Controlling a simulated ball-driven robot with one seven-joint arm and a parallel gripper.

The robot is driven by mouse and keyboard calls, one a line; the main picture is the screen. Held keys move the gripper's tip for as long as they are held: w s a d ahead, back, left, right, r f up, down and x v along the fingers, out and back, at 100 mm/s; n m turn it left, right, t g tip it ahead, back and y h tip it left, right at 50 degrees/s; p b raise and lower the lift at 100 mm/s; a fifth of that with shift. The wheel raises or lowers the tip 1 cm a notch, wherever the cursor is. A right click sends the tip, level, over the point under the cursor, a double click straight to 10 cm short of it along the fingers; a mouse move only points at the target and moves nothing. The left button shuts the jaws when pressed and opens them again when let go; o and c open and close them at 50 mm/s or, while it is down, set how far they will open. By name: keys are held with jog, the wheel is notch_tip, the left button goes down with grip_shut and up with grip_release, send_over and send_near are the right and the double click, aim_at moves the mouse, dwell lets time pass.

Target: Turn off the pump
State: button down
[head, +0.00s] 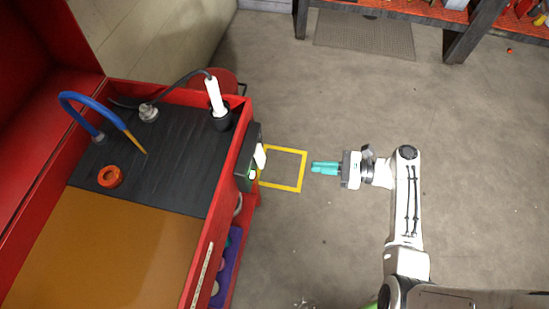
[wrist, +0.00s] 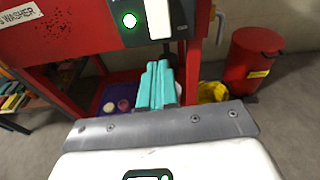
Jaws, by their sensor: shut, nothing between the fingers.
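The red parts washer (head: 208,255) stands on the left in the head view, and its red front (wrist: 60,25) fills the top left of the wrist view. A dark switch box (head: 244,170) is fixed to its side, with a white switch plate (head: 260,156) and a lit green light (head: 252,175). In the wrist view the green light (wrist: 129,20) glows left of the white plate (wrist: 158,18). My gripper (head: 314,168) has teal fingers, shut and empty, pointing at the box with a clear gap. In the wrist view the fingertips (wrist: 157,66) appear below the plate.
A blue hose (head: 82,96), an orange ring (head: 110,176) and a white cylinder (head: 215,95) are on the washer top. A yellow square (head: 302,170) marks the floor between washer and gripper. A red bin (wrist: 252,65) stands at right in the wrist view. Open floor surrounds my arm.

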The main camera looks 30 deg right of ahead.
aim_at(264, 159)
jog(key=shift+w+d+r+m, duration=0.1)
jog(key=shift+d+r+m, duration=0.05)
jog(key=shift+d+m, duration=0.15)
jog(key=x, duration=1.4)
jog(key=shift+w, duration=0.1)
